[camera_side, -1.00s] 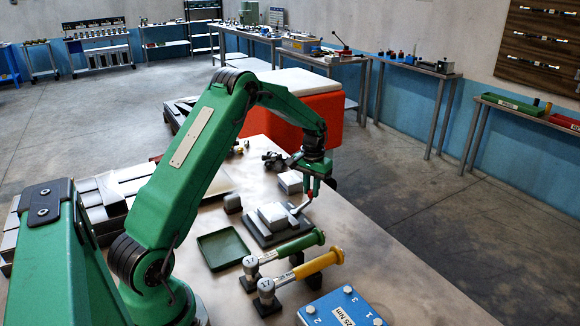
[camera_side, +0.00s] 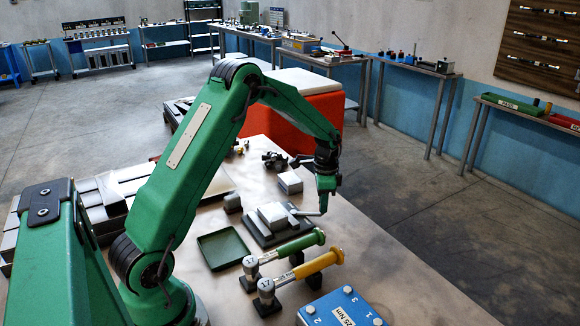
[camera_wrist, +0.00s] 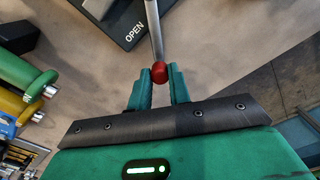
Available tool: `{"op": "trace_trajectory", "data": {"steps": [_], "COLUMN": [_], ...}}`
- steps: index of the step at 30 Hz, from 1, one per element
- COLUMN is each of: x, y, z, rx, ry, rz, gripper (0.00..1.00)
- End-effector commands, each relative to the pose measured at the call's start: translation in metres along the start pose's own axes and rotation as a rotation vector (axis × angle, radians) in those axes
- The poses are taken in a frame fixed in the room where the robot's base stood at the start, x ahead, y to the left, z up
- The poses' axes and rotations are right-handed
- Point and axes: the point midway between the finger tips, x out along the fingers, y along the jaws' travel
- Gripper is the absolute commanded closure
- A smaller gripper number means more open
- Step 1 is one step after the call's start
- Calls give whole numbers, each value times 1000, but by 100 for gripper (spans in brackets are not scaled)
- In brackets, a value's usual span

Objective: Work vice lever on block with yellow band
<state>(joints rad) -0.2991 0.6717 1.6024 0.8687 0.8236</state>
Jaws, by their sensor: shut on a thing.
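The vice (camera_side: 262,232) is a dark grey base on the table with pale grey blocks on it. Its silver lever (camera_side: 307,213) reaches out to the right. In the wrist view the lever (camera_wrist: 153,32) ends in a red knob (camera_wrist: 159,70), beside the vice's dark plate (camera_wrist: 112,16) marked OPEN. My gripper (camera_side: 323,208) is at the lever's end, and in the wrist view my gripper (camera_wrist: 159,78) has its green fingers shut on the red knob. I cannot make out a yellow band on any block.
A pale block (camera_side: 290,182) stands behind the vice. In front lie a green-handled tool (camera_side: 297,244) and a yellow-handled tool (camera_side: 318,264). A green tray (camera_side: 223,249) is at the left, a blue box (camera_side: 343,310) at the front. Table to the right is clear.

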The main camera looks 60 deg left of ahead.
Motion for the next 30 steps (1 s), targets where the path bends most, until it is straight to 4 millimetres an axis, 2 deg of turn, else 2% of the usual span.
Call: {"op": "trace_trajectory", "data": {"steps": [6,12,28,29,30], "x": [-3,-3,-3,-3,-3], "y": [12,19,23,23,23], "z": [0,2,4,4,4], "rx": [158,244,280,280,280], "ry": [5,5,3,3,3], "rz": [-6,-7,-4,-4,-4], "gripper": [100,100,100,79,71]}}
